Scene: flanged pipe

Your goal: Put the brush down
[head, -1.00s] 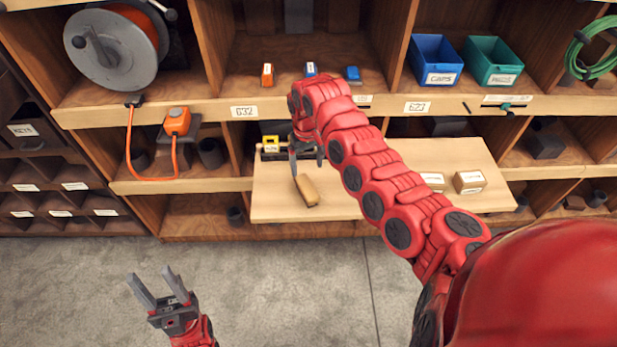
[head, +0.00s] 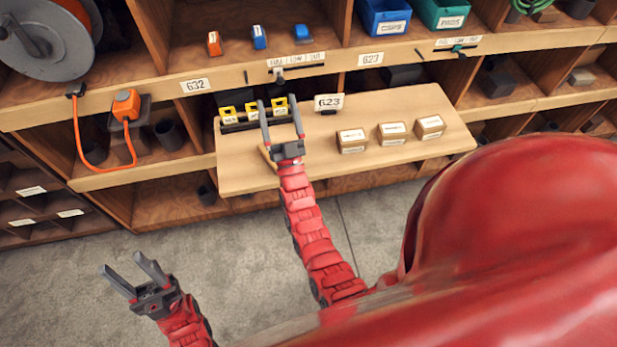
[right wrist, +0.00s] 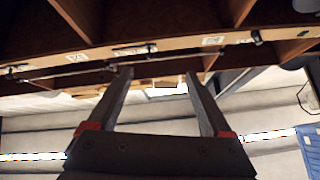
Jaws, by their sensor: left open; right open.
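The brush, a tan block, (head: 267,157) lies on the pull-out wooden shelf (head: 235,178) in the head view. It is mostly hidden behind my right gripper (head: 278,100). My right gripper is open and empty, with its two fingers pointing up toward the back of the shelf. It also shows in the right wrist view (right wrist: 159,73), with nothing between its fingers. The brush cannot be made out in that view. My left gripper (head: 121,261) is open and empty over the grey floor, left of and below the shelf.
Yellow-tagged items (head: 253,110) stand in a dark rack behind my right gripper. A 623 label (head: 328,103) and three small cartons (head: 392,132) are to the right. An orange plug (head: 126,104) with a hanging cable is at left.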

